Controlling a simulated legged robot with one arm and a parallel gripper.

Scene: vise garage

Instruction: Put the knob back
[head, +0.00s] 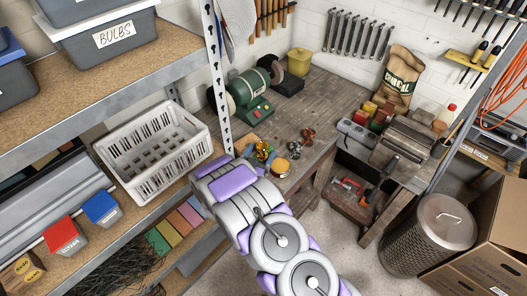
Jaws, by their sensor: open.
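I cannot pick out the knob for certain. Several small red-brown and metallic pieces (308,134) lie on the wooden workbench (325,100), and a cluster of yellow and green pieces (262,152) lies nearer my arm. A grey metal vise (405,140) sits at the right end of the bench, with a thin bar at its front. My white and purple arm reaches up from the bottom to the front left corner of the bench. Its far end covers part of the shelf and bench edge. The jaws of my gripper are hidden, and I see nothing held.
A green bench grinder (249,95) stands at the back left. A white basket (155,150) is on the left shelf, beside a metal upright (217,75). A lidded metal bin (430,235) and cardboard boxes (490,235) are at right.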

